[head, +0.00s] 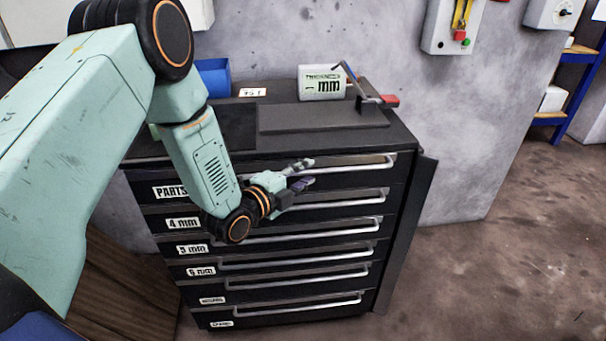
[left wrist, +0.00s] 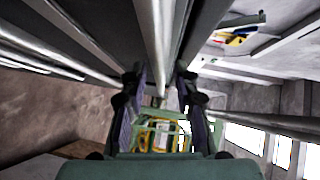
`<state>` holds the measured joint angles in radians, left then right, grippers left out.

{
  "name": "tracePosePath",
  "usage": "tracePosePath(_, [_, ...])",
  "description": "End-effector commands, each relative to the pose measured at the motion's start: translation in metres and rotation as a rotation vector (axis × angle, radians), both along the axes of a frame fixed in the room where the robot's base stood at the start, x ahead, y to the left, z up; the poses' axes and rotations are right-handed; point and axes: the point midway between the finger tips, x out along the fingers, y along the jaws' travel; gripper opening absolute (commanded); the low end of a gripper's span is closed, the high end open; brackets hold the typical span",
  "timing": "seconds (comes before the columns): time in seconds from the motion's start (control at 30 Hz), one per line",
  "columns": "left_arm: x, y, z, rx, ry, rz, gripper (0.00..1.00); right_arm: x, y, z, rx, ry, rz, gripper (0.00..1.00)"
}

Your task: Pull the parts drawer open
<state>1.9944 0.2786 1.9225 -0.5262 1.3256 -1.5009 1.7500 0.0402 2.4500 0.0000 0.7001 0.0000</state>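The parts drawer (head: 171,204) is the top drawer of a black cabinet, with a white PARTS label at its left. Its front looks flush with the drawers below, so it appears shut. Its pale bar handle (head: 350,163) runs across the right part of the front. My left gripper (head: 306,173) is at the left part of this handle, fingers apart. In the left wrist view, a pale bar (left wrist: 155,45) runs between the two open fingers (left wrist: 158,88), with gaps visible on both sides. I cannot tell whether either finger touches it. My right gripper is not in view.
Lower drawers with similar handles (head: 300,268) sit close below. On the cabinet top (head: 385,136) are a blue bin (head: 213,77), a white "1 mm" container (head: 321,83) and a tool with a red end (head: 388,101). Open floor (head: 500,250) lies to the right.

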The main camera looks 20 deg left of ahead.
Motion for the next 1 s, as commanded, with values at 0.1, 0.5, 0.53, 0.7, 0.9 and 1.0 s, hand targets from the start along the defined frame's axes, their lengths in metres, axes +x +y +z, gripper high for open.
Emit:
tracePosePath(0.1, [-0.0002,0.0001,-0.0001,0.000,0.000,0.000,0.17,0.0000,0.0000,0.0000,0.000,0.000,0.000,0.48])
tracePosePath(0.5, [-0.0002,0.0003,0.0000,0.000,0.000,0.000,0.00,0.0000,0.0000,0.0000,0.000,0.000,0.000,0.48])
tracePosePath(0.53, [-0.0003,0.0002,0.0000,0.000,0.000,0.000,0.00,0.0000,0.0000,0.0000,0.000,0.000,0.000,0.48])
tracePosePath(0.7, [-0.0003,0.0002,0.0000,0.000,0.000,0.000,0.00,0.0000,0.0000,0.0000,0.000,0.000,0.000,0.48])
tracePosePath(0.9, [-0.0003,0.0002,0.0000,0.000,0.000,0.000,0.00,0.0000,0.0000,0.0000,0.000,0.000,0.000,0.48])
tracePosePath(1.0, [-0.0006,0.0000,0.0000,0.000,0.000,0.000,0.00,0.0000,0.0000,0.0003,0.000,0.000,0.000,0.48])
